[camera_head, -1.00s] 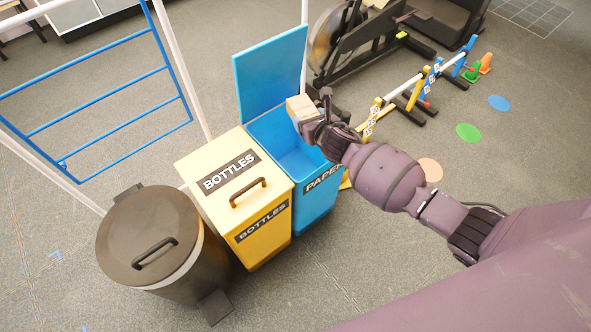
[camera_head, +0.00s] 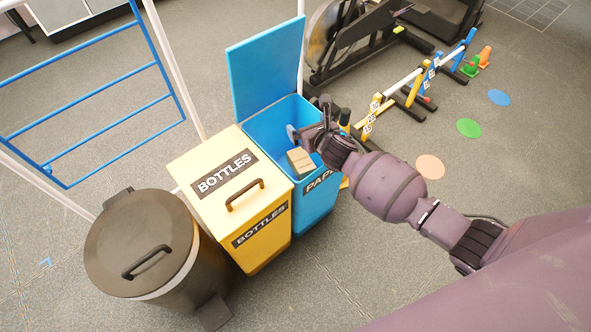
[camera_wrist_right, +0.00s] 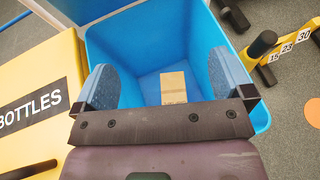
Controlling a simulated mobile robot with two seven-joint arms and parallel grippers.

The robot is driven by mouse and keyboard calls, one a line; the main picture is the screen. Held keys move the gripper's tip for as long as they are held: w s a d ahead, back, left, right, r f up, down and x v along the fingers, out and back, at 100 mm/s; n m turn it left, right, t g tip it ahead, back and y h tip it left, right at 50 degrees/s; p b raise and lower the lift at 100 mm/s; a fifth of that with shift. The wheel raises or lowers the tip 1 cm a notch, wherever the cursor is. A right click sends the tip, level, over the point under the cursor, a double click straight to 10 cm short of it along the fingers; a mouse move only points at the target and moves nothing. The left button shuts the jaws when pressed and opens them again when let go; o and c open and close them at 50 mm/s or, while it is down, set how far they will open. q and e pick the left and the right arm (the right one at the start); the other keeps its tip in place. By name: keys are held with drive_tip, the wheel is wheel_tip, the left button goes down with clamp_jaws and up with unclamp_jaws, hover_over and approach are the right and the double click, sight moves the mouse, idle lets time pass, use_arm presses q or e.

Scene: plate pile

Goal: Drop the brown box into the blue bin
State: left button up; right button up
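The blue bin (camera_head: 316,208) stands with its lid raised, and its label is partly hidden. My right gripper (camera_head: 302,134) is over the bin's mouth. In the right wrist view the two blue-padded fingers of the right gripper (camera_wrist_right: 166,78) are spread wide with nothing between them. The brown box (camera_head: 300,161) is below the fingers and apart from them. In the right wrist view the box (camera_wrist_right: 173,86) shows inside the blue bin's (camera_wrist_right: 150,45) opening. I cannot tell whether it touches the bin's floor. My left gripper is not in view.
A closed yellow bin (camera_head: 265,242) marked BOTTLES stands beside the blue bin. A dark round bin (camera_head: 140,240) is left of it. A blue-barred frame (camera_head: 100,100) stands behind at left. Small hurdles (camera_head: 400,90) and exercise machines are at upper right.

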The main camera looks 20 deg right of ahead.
use_arm(q)
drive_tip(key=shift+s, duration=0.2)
drive_tip(key=p, duration=0.2)
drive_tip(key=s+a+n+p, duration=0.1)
drive_tip(key=p, duration=0.1)
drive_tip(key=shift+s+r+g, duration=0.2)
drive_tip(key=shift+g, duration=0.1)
use_arm(e)
drive_tip(key=a+v, duration=0.1)
drive_tip(key=v, duration=0.9)
drive_tip(key=shift+s+d+r, duration=0.2)
drive_tip(key=shift+s+d, duration=0.15)
drive_tip(key=shift+d, duration=0.2)
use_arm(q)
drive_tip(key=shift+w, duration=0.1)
